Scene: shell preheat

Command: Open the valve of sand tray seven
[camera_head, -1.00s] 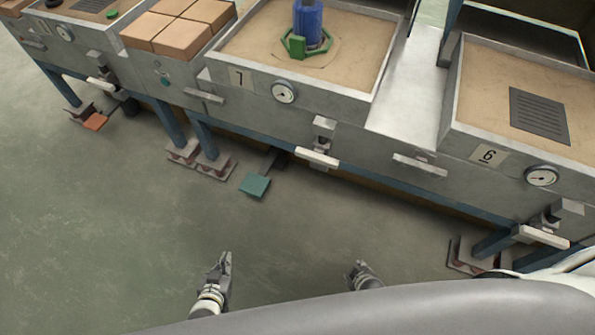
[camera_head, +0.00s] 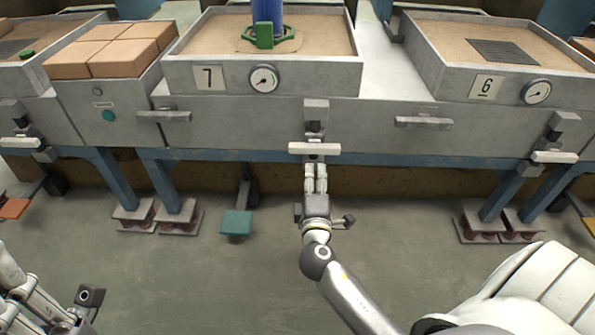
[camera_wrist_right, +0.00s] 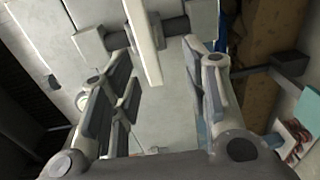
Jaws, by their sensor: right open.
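Sand tray seven (camera_head: 265,77) carries a "7" label and a round gauge on its front wall. Below it is the valve, a grey block with a level white bar handle (camera_head: 314,149). My right gripper (camera_head: 316,172) points at the handle from just below and in front. In the right wrist view, the white handle bar (camera_wrist_right: 145,42) crosses the upper gap between the spread fingers (camera_wrist_right: 160,85); no grip shows.
Grey bar handles (camera_head: 163,116) sit at either side of the valve. A teal pedal (camera_head: 237,222) is below left. Bricks (camera_head: 108,49) lie left of tray seven. Open floor lies in front.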

